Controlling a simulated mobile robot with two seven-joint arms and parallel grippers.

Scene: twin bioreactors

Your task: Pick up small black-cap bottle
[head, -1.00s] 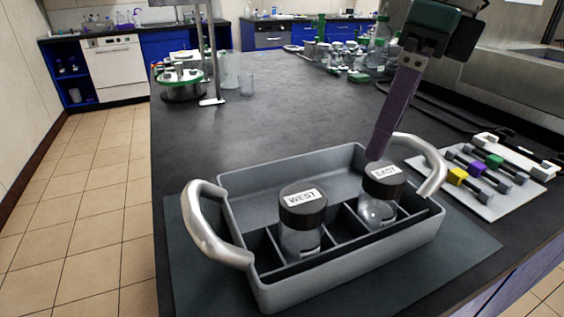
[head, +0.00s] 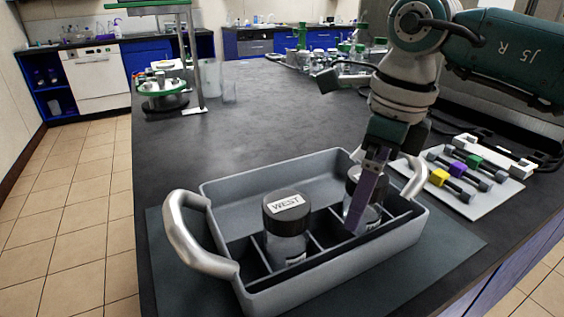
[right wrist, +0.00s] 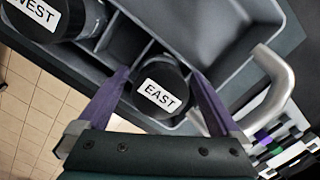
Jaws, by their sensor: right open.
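Two small clear bottles with black caps stand upright in the divided side of a grey tray (head: 225,188). The bottle labelled WEST (head: 287,228) is in a left compartment; it also shows in the right wrist view (right wrist: 50,18). The bottle labelled EAST (right wrist: 160,88) is in a compartment to the right, partly hidden behind my right gripper in the head view. My right gripper (head: 362,205) is open, and its two purple fingers (right wrist: 158,85) stand on either side of the EAST cap, with gaps visible. My left gripper is not in view.
The tray has two curved silver handles, the left one (head: 195,235) and the right one (right wrist: 268,92) near my right gripper. A white board (head: 465,182) with coloured clamps lies at the right.

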